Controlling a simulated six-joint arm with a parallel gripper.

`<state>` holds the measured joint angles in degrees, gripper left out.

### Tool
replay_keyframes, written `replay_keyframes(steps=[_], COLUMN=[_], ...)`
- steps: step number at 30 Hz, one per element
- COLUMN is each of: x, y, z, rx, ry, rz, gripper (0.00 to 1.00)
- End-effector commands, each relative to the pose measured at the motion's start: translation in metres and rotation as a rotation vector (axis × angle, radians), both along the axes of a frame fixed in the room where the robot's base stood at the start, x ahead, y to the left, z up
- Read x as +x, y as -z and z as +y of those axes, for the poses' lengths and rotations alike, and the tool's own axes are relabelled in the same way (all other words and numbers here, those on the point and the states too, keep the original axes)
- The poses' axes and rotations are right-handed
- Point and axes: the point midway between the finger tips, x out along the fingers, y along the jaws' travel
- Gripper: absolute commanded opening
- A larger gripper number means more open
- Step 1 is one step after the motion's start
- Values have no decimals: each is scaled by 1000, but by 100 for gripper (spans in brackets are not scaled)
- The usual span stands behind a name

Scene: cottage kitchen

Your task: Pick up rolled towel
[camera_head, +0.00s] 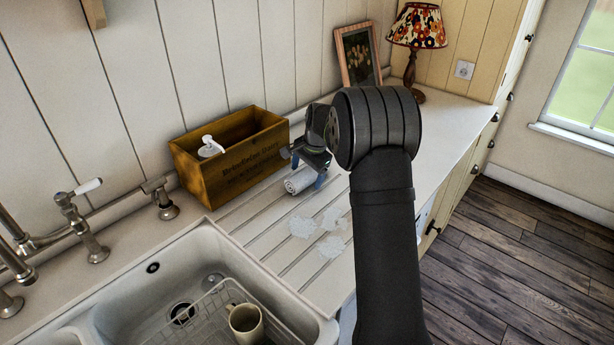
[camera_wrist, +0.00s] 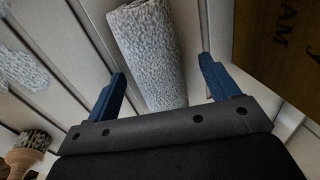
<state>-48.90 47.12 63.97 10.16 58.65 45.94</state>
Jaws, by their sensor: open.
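The rolled towel (camera_head: 300,181) is a small pale grey-white roll lying on the grooved draining board, just in front of the wooden crate. My gripper (camera_head: 307,170) is over the towel's right end in the head view. In the wrist view the towel (camera_wrist: 148,50) is a speckled roll that extends between and beyond the two blue fingertips of my gripper (camera_wrist: 160,82). The fingers are apart, with a gap on each side of the towel. The towel's near end is partly hidden behind the gripper's body.
A wooden crate (camera_head: 232,178) with a white pump bottle (camera_head: 210,147) stands close behind the towel. White patches (camera_head: 332,220) lie on the draining board (camera_head: 262,222) nearby. The sink (camera_head: 150,300) holds a wire rack and a mug (camera_head: 246,322). A lamp (camera_head: 417,30) and picture frame (camera_head: 358,55) stand farther back.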

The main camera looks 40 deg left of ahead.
Motion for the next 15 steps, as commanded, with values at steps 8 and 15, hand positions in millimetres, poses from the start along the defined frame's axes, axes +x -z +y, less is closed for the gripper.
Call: replay_keyframes(steps=[8, 15], x=[0, 0], y=[-1, -1], z=[0, 0], rx=[1, 1], ry=[0, 0], rz=[0, -1], gripper=[53, 31])
